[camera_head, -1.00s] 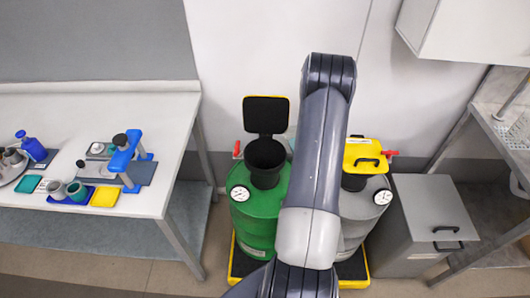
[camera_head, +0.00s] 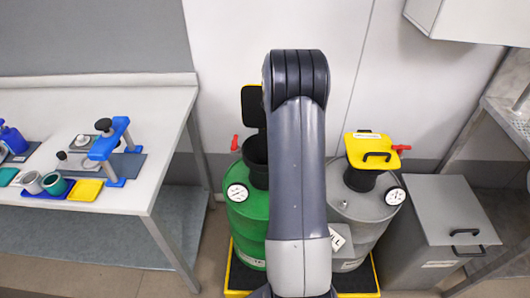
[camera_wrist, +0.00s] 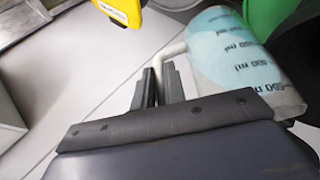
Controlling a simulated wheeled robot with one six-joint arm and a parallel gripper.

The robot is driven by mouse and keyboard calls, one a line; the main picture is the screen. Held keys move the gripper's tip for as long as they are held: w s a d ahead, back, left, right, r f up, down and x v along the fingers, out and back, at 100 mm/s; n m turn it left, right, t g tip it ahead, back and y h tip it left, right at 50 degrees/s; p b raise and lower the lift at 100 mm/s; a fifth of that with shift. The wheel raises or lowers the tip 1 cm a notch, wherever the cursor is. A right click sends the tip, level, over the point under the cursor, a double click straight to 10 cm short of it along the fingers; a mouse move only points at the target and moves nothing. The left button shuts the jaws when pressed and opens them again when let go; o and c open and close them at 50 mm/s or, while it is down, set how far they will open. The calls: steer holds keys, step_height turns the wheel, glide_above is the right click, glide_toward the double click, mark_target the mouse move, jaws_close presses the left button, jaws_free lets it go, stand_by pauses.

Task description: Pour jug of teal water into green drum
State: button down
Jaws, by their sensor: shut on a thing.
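The green drum (camera_head: 250,215) stands left of my arm, with a black funnel (camera_head: 256,150) on top and its black lid (camera_head: 252,105) raised behind. My arm covers the drum's right part. In the wrist view, the jug (camera_wrist: 225,60) is translucent with teal water and dark volume marks, and lies strongly tilted across the picture. My gripper (camera_wrist: 160,80) is shut on the jug's pale handle (camera_wrist: 170,52). A green surface, likely the drum (camera_wrist: 292,18), shows just beyond the jug. In the head view my arm hides the jug and gripper.
A grey drum (camera_head: 362,215) with a shut yellow lid (camera_head: 370,147) stands right of my arm. A grey bin (camera_head: 450,220) is beside it. A white table (camera_head: 125,195) with lab items is at left; a wall cabinet (camera_head: 480,20) hangs upper right.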

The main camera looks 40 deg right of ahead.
steer(key=shift+w+a+r+g+h+b, duration=0.1)
steer(key=shift+w+a+g+h+b, duration=0.2)
steer(key=shift+h+b, duration=0.35)
steer(key=shift+w+a+r+n+h+p, duration=0.2)
steer(key=shift+a+r+h, duration=0.1)
steer(key=shift+r+h, duration=0.15)
steer(key=shift+w+a+r+n+h+p, duration=0.1)
steer(key=shift+a+r+n+h, duration=0.15)
steer(key=shift+r+h, duration=0.2)
stand_by(1.4)
steer(key=shift+w+a+g+h, duration=0.35)
steer(key=shift+a+g+h, duration=0.25)
steer(key=shift+a+h, duration=0.1)
stand_by(1.3)
steer(key=shift+w+a+f+n+h+b, duration=0.2)
steer(key=shift+w+a+h+b, duration=0.2)
steer(key=shift+a+b, duration=0.45)
steer(key=shift+w+a+f+n+h+b, duration=0.15)
steer(key=shift+w+a+h+b, duration=0.2)
steer(key=shift+b, duration=0.75)
steer(key=shift+w+a+r+g+h+b, duration=0.45)
steer(key=shift+a+b, duration=0.2)
steer(key=shift+b, duration=0.3)
